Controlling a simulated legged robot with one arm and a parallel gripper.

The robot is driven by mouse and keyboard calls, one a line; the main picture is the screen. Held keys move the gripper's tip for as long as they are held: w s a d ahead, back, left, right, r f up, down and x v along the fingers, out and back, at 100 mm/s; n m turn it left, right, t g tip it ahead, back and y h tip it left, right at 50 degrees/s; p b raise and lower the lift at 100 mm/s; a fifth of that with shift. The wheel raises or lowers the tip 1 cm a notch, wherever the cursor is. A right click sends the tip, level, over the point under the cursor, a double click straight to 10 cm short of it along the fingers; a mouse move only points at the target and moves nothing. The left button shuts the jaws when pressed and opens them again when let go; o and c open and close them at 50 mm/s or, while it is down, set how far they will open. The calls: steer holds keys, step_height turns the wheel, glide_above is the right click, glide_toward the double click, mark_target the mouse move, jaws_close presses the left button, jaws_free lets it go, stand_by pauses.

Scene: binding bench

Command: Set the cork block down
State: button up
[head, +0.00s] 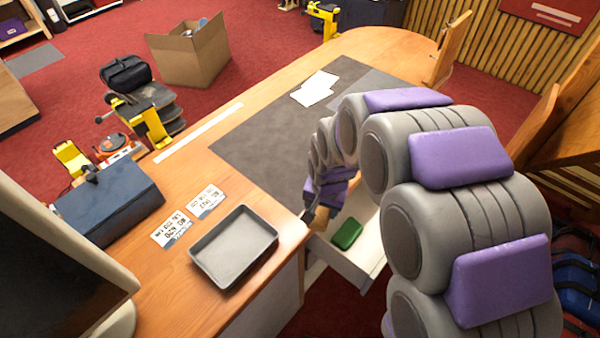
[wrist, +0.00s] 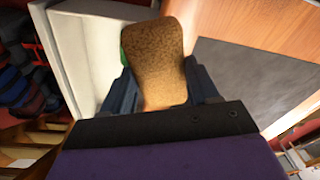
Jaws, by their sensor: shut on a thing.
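In the wrist view my gripper (wrist: 163,92) is shut on the brown speckled cork block (wrist: 155,55), with a dark finger on each side of it. In the head view the cork block (head: 321,217) shows only in small part, beside the drawer. My gripper (head: 313,212) is mostly hidden there behind my grey and purple arm. The block is held near the bench's edge, over or beside the open white drawer (head: 340,262). I cannot tell whether it touches anything below.
A green object (head: 347,233) lies in the open drawer. A grey tray (head: 234,247) and printed cards (head: 172,229) lie on the wooden bench (head: 185,285). A dark mat (head: 270,140) with white papers (head: 314,88) covers its middle. A blue box (head: 108,203) stands at the left.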

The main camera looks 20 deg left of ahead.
steer(key=w+a, duration=0.5)
steer(key=w+a+f+b, duration=0.1)
steer(key=w+a, duration=0.1)
steer(key=a, duration=0.1)
steer(key=shift+w+f, duration=0.1)
steer(key=shift+w, duration=0.7)
steer(key=f, duration=0.2)
steer(key=a+f+b, duration=0.1)
steer(key=shift+a+f, duration=0.2)
steer(key=shift+f, duration=0.15)
steer(key=shift+d, duration=0.5)
steer(key=o, duration=0.7)
steer(key=shift+d, duration=0.1)
steer(key=shift+o, duration=1.7)
steer(key=shift+a, duration=0.45)
steer(key=shift+s+d+r, duration=0.1)
steer(key=shift+d+r, duration=0.1)
steer(key=shift+r, duration=0.45)
step_height(320, 180, up, 11)
steer(key=s+p, duration=0.1)
steer(key=p, duration=0.1)
steer(key=shift+d, duration=0.4)
